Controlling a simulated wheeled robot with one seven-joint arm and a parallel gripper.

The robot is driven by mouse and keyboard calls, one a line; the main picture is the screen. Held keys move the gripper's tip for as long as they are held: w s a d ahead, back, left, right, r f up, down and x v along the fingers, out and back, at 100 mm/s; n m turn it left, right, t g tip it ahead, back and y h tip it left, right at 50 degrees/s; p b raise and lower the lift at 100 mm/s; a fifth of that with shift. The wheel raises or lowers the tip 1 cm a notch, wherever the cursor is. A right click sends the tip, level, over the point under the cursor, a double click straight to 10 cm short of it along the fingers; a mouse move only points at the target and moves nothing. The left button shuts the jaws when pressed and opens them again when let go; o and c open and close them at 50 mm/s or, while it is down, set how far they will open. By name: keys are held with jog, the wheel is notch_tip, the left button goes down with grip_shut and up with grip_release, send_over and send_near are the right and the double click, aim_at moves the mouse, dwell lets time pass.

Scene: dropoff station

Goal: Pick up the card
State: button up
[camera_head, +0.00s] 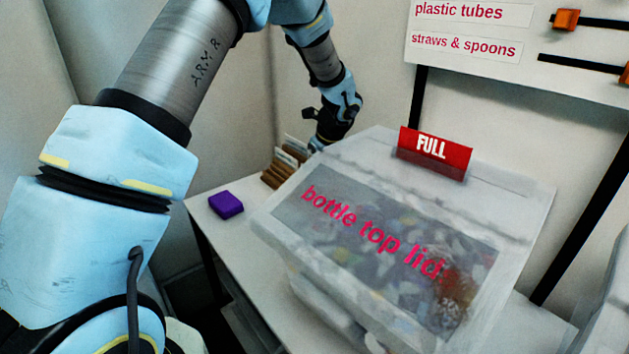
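A red card marked "FULL" (432,152) stands upright on top of the clear bin labelled "bottle top lid" (530,215). Several brown and white cards (283,164) stand upright in a row on the table, left of the bin and near its back corner. My gripper (320,142) is at the far end of my arm, pointing down beside this row and just behind the bin. Its fingers are dark, small and partly hidden, so I cannot tell whether they are open or touch a card.
A purple block (226,205) lies on the white table (240,250) near its left edge. The bin fills much of the table. A wall board (470,45) with labels and orange sliders is at the upper right. Clear tabletop lies between the block and the bin.

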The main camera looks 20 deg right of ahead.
jog(key=shift+f, duration=0.2)
dwell(0.3)
grip_shut()
dwell(0.3)
